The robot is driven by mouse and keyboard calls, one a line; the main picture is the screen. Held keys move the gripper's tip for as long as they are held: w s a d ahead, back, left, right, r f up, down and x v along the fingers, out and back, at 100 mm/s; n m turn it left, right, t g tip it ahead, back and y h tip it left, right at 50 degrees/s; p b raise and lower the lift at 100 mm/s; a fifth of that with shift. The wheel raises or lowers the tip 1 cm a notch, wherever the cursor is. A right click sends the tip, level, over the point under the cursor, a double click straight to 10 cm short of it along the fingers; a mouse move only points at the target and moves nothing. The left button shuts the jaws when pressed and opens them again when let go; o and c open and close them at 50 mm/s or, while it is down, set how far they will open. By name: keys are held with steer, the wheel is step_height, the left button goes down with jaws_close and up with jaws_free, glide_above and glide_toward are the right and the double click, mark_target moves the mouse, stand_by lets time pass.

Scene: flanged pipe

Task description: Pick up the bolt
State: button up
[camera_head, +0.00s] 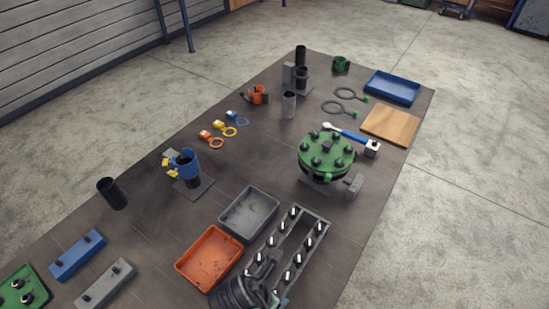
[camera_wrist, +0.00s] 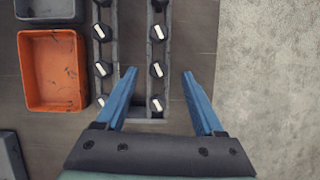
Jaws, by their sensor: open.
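Several bolts with black heads and white shafts stand in two rows on a grey rack (camera_head: 309,211), which also shows in the wrist view (camera_wrist: 145,121). In the wrist view my gripper (camera_wrist: 158,74) is open, its two blue fingers spread on either side of the right row. A bolt (camera_wrist: 156,70) lies between the fingertips in the picture, and another bolt (camera_wrist: 156,104) shows nearer the palm. No contact shows, and the height gap is hard to judge. In the head view my dark gripper hides the rack's near end.
An orange bin (camera_head: 209,258) and a grey bin (camera_head: 249,213) stand left of the rack. The table's right edge is close to the rack, with bare floor outside.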

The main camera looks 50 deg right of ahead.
steer(key=shift+a+p+x, duration=0.15)
steer(key=shift+p+x, duration=0.05)
steer(key=shift+x, duration=1.05)
steer(key=shift+a+p+x, duration=0.15)
steer(key=shift+p+x, duration=0.05)
steer(key=shift+x, duration=1)
steer(key=shift+f, duration=0.15)
jaws_close()
